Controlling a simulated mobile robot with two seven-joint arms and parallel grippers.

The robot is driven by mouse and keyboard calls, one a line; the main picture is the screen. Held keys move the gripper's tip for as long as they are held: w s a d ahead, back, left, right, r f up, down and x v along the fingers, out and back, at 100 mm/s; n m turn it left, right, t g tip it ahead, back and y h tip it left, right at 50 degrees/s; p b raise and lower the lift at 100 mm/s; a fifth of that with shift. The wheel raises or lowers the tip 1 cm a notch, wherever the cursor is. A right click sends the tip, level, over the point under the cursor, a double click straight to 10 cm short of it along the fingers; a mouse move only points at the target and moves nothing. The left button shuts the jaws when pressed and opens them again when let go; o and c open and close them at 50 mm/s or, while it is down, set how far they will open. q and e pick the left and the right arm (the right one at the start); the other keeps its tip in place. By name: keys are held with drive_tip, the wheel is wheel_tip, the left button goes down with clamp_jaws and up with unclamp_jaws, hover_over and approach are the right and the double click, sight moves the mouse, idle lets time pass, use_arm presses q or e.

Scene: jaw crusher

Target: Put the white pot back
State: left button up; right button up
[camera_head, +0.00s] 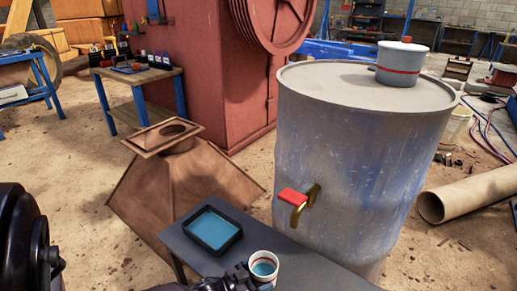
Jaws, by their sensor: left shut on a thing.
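A small white pot (271,256) with a red stripe and blue contents shows at the bottom middle. My left gripper (248,274) is at the left side of this pot and shut on it; the fingers are only partly visible. The pot is upright, over or beside the edge of a dark bench; I cannot tell whether it touches the bench. A larger lidded whitish pot (400,65) with a red band stands on top of the blue-grey drum (350,160). My right gripper is not in view.
A dark tray (213,231) with blue liquid lies on the narrow dark bench (300,262). A brass tap with a red handle (293,196) sticks out of the drum above the bench. A rusty hopper (180,180) stands behind left; a cardboard tube (465,195) lies right.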

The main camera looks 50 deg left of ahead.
use_arm(q)
drive_tip(key=o, duration=0.9)
drive_tip(key=shift+o, duration=0.2)
drive_tip(key=shift+s+f, duration=0.1)
drive_tip(key=shift+f, duration=0.05)
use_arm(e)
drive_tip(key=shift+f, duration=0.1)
use_arm(q)
drive_tip(key=p+v, duration=0.1)
drive_tip(key=v, duration=0.2)
drive_tip(key=p+v, duration=0.1)
drive_tip(key=v, duration=0.2)
drive_tip(key=p+v, duration=0.1)
drive_tip(key=v, duration=0.2)
drive_tip(key=shift+a+r, duration=0.1)
drive_tip(key=shift+r, duration=0.25)
drive_tip(key=shift+v, duration=0.75)
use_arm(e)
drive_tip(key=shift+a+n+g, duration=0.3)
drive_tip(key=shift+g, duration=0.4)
use_arm(q)
drive_tip(key=shift+f, duration=0.15)
